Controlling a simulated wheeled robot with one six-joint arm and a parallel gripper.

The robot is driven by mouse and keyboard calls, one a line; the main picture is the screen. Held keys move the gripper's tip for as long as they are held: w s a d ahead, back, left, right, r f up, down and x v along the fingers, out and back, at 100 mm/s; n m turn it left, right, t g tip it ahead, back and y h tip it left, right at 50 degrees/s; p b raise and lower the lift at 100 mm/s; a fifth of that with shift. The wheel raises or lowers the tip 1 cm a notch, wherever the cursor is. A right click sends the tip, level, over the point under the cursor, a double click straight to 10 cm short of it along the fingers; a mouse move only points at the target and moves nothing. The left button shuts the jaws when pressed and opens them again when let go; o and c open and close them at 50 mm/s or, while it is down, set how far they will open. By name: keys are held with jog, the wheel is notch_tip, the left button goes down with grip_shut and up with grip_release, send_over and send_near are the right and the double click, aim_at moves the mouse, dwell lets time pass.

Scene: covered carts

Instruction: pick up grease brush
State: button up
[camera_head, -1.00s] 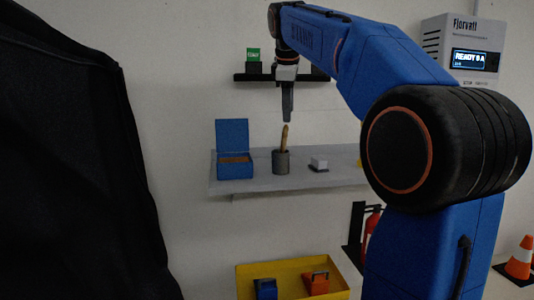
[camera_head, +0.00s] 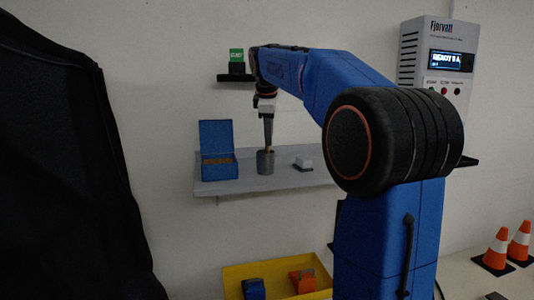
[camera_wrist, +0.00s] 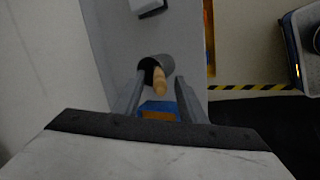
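The grease brush (camera_head: 269,149) stands in a grey cup (camera_head: 266,164) on the wall shelf. Only its wooden handle sticks out; the rest is hidden in the cup. My gripper (camera_head: 268,143) points down from above, with its fingertips at the top of the handle. In the wrist view, my gripper (camera_wrist: 160,84) is open, its two fingers apart on either side. The tan handle (camera_wrist: 159,80) shows in the gap between the fingertips, leaning out of the cup (camera_wrist: 166,62). I cannot tell whether either finger touches it.
A blue open box (camera_head: 219,170) stands left of the cup on the grey shelf (camera_head: 286,180), and a small white block (camera_head: 303,162) stands right. A small upper shelf holds a green item (camera_head: 236,56). A yellow bin (camera_head: 232,272) sits below. Dark fabric (camera_head: 70,170) fills the left side.

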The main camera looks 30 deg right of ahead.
aim_at(267, 149)
jog(key=shift+x, duration=2.9)
grip_shut()
